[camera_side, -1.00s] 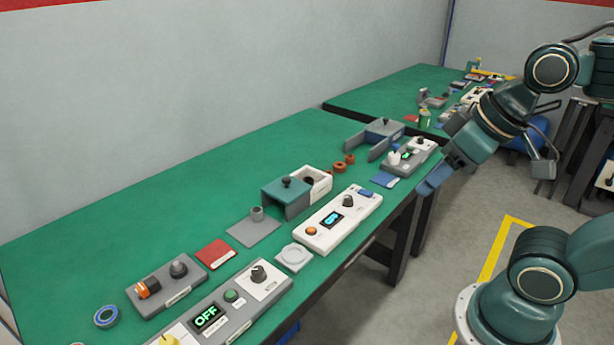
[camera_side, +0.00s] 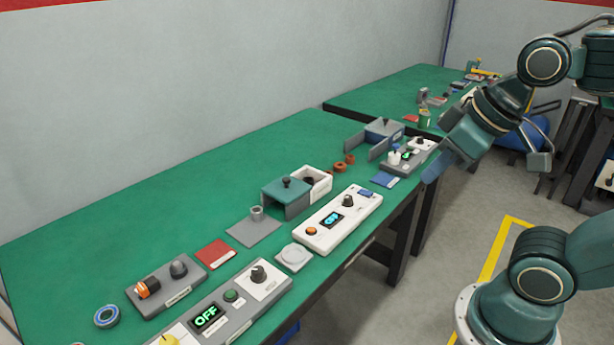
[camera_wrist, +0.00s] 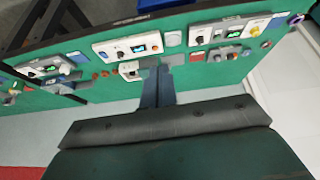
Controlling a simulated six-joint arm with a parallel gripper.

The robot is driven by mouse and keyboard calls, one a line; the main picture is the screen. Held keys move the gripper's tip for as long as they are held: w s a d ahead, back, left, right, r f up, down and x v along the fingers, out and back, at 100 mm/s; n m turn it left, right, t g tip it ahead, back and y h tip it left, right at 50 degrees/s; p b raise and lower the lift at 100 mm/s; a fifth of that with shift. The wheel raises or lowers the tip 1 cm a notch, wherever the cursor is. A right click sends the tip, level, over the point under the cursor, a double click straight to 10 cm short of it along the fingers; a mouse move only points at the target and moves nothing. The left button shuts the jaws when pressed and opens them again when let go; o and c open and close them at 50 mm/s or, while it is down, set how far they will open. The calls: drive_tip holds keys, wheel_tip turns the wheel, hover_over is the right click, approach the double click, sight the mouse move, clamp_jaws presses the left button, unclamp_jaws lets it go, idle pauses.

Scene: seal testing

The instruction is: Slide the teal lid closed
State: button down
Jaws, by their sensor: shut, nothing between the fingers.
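The teal lid (camera_side: 281,191) has a black knob on top and sits over a grey support. The white box (camera_side: 316,181) stands just right of it, its top uncovered with a dark round opening inside. The white box also shows in the wrist view (camera_wrist: 129,70), beside my fingers; the lid is mostly hidden behind them there. My gripper (camera_side: 436,172) is shut and empty, in the air near the bench's front edge, well to the right of the lid. Its blue fingers (camera_wrist: 158,78) lie together in the wrist view.
A white control panel (camera_side: 338,222) stands in front of the lid, and a grey plate with a post (camera_side: 253,232) lies left of it. Orange rings (camera_side: 340,167) and a grey bracketed fixture (camera_side: 382,130) are to the right. The green bench behind the lid is clear.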

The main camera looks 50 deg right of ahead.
drive_tip(key=w+d+r+n+g+h, duration=0.1)
drive_tip(key=w+d+n+g+h, duration=0.1)
drive_tip(key=w+n, duration=1.45)
drive_tip(key=w+f+n+g, duration=0.1)
drive_tip(key=w+f+n, duration=0.2)
drive_tip(key=w+f, duration=0.3)
drive_tip(key=w+f+n+g+h, duration=0.1)
drive_tip(key=w+f+n, duration=0.2)
drive_tip(key=w+f, duration=0.4)
drive_tip(key=w, duration=0.8)
drive_tip(key=shift+a+f, duration=0.2)
drive_tip(key=shift+a, duration=0.1)
drive_tip(key=shift+w+n, duration=0.15)
drive_tip(key=shift+n, duration=0.1)
hover_over(285, 190)
drive_tip(key=s+a, duration=0.2)
drive_tip(key=a, duration=0.1)
wheel_tip(285, 190, down, 10)
drive_tip(key=shift+w+a, duration=0.1)
drive_tip(key=shift+a, duration=0.05)
drive_tip(key=shift+w+d+f, duration=0.1)
drive_tip(key=shift+w+d, duration=0.35)
drive_tip(key=shift+d, duration=0.4)
